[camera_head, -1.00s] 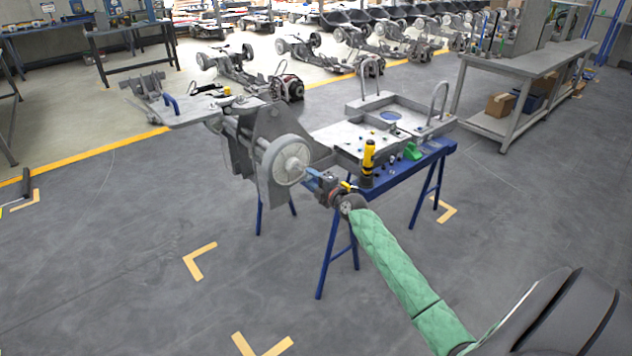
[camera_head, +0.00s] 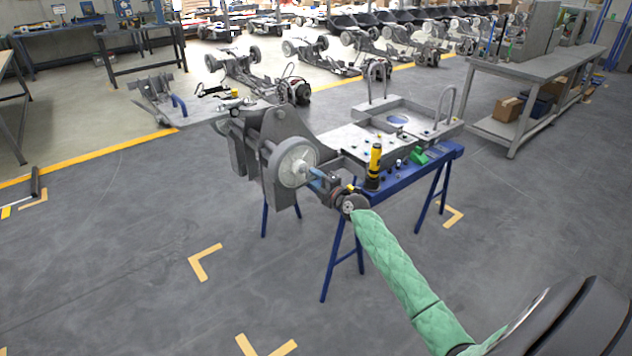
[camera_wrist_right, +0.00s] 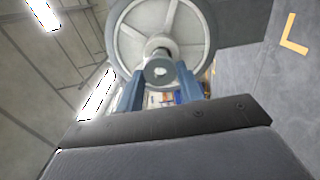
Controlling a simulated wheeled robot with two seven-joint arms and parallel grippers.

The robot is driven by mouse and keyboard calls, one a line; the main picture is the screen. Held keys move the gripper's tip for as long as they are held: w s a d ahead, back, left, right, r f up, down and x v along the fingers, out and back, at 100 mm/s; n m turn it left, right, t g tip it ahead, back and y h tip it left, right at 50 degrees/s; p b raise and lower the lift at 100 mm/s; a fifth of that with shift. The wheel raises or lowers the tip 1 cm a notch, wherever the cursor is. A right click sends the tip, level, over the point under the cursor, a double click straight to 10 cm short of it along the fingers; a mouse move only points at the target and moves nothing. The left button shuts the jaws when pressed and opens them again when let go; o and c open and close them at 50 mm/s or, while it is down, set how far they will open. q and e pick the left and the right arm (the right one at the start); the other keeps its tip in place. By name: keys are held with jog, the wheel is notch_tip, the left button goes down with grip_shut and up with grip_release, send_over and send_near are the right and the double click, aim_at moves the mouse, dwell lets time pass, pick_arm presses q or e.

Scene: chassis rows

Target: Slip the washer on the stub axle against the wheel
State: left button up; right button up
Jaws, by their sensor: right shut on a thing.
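The pale grey wheel (camera_head: 293,162) stands upright on the chassis at the near left end of the blue trestle stand; it also fills the top of the right wrist view (camera_wrist_right: 201,30). The stub axle (camera_wrist_right: 160,47) shows at the wheel's centre. My right gripper (camera_head: 316,176) is at the wheel's near face. I cannot tell whether the axle is inside the ring. My left gripper is not in view.
The blue trestle stand (camera_head: 405,178) carries the chassis, a yellow-black tool (camera_head: 374,166) and a green piece (camera_head: 418,156) right of my gripper. A grey workbench (camera_head: 540,68) stands at the right. The floor in front is clear.

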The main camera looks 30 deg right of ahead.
aim_at(308, 174)
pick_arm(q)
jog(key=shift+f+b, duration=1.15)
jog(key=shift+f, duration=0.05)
pick_arm(e)
jog(key=shift+w+a, duration=0.2)
jog(key=shift+w, duration=1.9)
jog(key=o, duration=1.1)
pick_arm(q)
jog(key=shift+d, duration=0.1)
pick_arm(e)
jog(key=shift+s+d+f+b, duration=0.1)
jog(key=shift+s+b, duration=0.05)
jog(key=shift+s, duration=0.35)
jog(key=shift+s+d+f+b, duration=0.1)
jog(key=shift+s+b, duration=0.05)
jog(key=shift+s, duration=0.35)
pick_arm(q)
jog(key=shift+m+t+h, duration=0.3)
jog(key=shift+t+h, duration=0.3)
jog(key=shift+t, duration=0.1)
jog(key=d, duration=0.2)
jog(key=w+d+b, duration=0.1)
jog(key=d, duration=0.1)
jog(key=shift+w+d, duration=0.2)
pick_arm(e)
jog(key=s, duration=0.5)
jog(key=shift+s+d+r, duration=0.1)
jog(key=shift+s+r, duration=0.05)
jog(key=shift+s, duration=0.2)
